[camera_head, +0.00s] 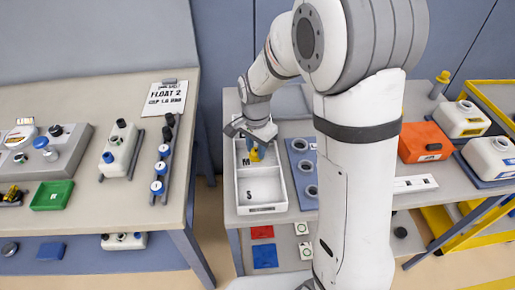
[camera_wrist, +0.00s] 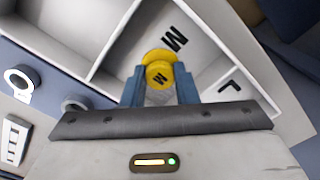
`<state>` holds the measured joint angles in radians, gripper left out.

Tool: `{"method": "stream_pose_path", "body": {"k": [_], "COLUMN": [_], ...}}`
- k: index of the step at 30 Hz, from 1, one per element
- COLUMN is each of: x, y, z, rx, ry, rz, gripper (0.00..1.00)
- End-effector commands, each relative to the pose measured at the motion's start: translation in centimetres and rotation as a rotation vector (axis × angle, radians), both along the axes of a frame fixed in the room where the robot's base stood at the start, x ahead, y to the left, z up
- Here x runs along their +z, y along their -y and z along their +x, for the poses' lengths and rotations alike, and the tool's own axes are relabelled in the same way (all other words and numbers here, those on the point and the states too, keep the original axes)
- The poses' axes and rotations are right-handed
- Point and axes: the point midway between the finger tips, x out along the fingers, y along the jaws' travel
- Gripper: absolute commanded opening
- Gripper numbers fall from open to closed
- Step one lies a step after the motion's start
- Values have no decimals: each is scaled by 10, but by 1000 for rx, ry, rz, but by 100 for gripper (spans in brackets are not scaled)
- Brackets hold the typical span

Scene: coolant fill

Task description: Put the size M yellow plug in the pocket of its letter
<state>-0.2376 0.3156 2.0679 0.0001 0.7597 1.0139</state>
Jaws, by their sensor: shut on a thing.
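I cannot tell whether the plug touches the pocket floor. The S pocket (camera_head: 262,188) is empty. An L shows at right in the wrist view (camera_wrist: 230,87).
A blue panel with grey rings (camera_head: 303,170) stands right of the tray. Further right are an orange box (camera_head: 424,142) and white containers (camera_head: 462,120). The left table (camera_head: 95,205) holds a green tray (camera_head: 52,195) and fittings. A gap separates the tables.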

Motion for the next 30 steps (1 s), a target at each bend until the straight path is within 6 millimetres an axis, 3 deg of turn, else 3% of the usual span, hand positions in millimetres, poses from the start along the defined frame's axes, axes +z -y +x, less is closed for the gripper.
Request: {"method": "stream_pose_path", "body": {"k": [12,13,18,21,30], "x": [-11,-10,-10,-10,-4], "y": [1,1,1,1,1], "z": [0,0,0,0,1], "rx": [-1,-1,-2,-2,-3], "ry": [1,1,1,1,2], "rz": [0,0,0,0,1], "gripper": [4,28,42,49,49]}}
